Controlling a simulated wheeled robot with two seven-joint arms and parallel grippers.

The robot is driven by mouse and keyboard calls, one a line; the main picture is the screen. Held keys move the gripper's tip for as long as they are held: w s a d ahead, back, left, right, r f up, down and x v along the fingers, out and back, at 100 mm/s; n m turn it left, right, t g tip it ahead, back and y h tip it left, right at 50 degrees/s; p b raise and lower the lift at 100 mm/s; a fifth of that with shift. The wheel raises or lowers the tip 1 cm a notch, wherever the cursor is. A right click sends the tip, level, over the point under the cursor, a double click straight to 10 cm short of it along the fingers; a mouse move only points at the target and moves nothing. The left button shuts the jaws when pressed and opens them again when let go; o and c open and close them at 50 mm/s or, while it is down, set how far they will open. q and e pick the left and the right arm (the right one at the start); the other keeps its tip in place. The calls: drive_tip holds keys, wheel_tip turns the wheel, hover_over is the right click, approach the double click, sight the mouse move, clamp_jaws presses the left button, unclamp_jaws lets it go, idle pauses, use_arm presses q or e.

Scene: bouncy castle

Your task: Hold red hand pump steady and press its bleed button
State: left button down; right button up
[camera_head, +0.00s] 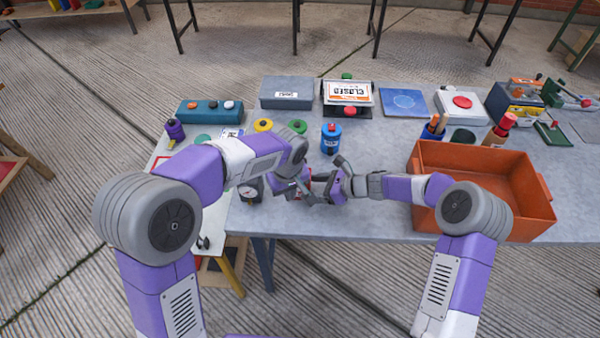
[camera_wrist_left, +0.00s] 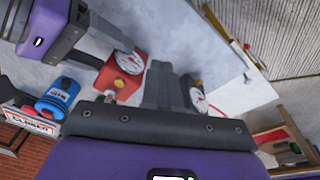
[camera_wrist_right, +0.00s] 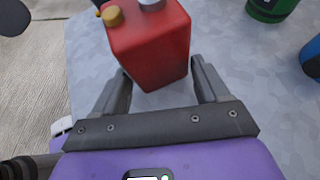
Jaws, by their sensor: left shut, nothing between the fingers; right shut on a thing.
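The red hand pump (camera_wrist_left: 124,72) shows in the left wrist view with a white round gauge and a small brass-coloured button (camera_wrist_left: 119,83). In the right wrist view the red body (camera_wrist_right: 152,50) stands between my right gripper's fingers (camera_wrist_right: 160,72), which are shut on it. A brass knob (camera_wrist_right: 112,15) and a grey cap sit on its top. My left gripper (camera_wrist_left: 165,72) is shut and empty, beside the pump and apart from the button in the left wrist view. In the head view my grippers mostly hide the pump.
A dark pump with a gauge (camera_head: 250,190) stands left of my grippers. A blue canister (camera_head: 331,138) stands behind them. An orange crate (camera_head: 480,155) fills the table's right side. Several button boxes and a closed sign (camera_head: 348,93) line the back.

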use_arm(q)
drive_tip(key=w+d+r+m+t, duration=0.1)
drive_tip(key=w+d+r+m, duration=0.1)
drive_tip(key=r+m, duration=0.3)
wheel_tip(320, 180, up, 4)
drive_tip(key=shift+w+d+r+t, duration=0.15)
drive_tip(key=shift+w+d+t, duration=0.15)
drive_tip(key=shift+w, duration=0.6)
drive_tip(key=shift+a, duration=0.1)
drive_tip(key=x, duration=1)
